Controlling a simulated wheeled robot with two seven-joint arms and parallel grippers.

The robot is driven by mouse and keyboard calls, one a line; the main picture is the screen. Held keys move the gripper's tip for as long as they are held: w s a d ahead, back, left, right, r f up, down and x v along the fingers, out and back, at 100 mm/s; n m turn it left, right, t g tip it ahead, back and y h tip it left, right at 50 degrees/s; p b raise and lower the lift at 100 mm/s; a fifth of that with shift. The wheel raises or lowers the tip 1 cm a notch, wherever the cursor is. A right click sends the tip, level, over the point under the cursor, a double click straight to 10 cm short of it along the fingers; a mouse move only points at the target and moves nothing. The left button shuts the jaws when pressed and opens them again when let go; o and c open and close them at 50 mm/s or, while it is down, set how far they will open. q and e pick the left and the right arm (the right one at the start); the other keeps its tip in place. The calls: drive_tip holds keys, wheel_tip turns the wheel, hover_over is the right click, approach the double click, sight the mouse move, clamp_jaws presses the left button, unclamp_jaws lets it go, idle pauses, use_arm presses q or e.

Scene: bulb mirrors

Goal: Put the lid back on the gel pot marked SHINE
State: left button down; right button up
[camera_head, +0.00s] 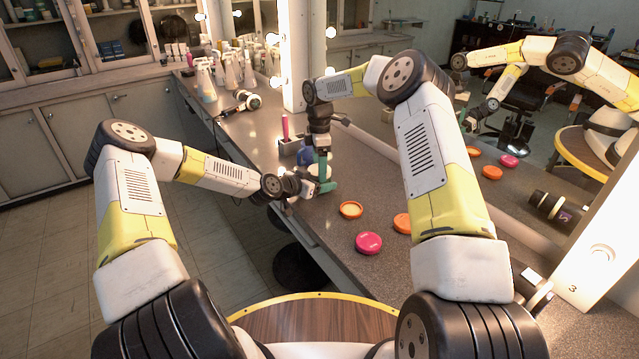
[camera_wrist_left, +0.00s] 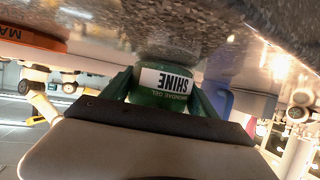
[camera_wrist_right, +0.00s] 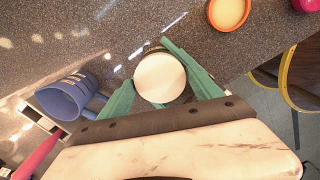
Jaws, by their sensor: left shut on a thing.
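The green gel pot marked SHINE (camera_wrist_left: 165,82) is between the fingers of my left gripper (camera_wrist_left: 160,95), which is shut on it. The label appears upside down in the left wrist view, and the pot is close to the counter. My right gripper (camera_wrist_right: 160,75) is above the counter, its teal fingers apart on either side of a pale round disc (camera_wrist_right: 160,78). I cannot tell whether this disc is a lid or the open top of the pot. In the head view both grippers meet at the counter's front edge, my right one (camera_head: 322,170) pointing down.
An orange ring-shaped piece with a pale inside (camera_head: 350,210), a pink round pot (camera_head: 368,243) and an orange round piece (camera_head: 402,223) lie to the right. A blue cup (camera_wrist_right: 68,97) and a holder with a pink handle (camera_head: 285,128) stand close by. The mirror borders the counter's back.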

drive_tip(key=c, duration=0.9)
drive_tip(key=m, duration=0.3)
drive_tip(key=o, duration=1.5)
drive_tip(key=shift+r, duration=0.1)
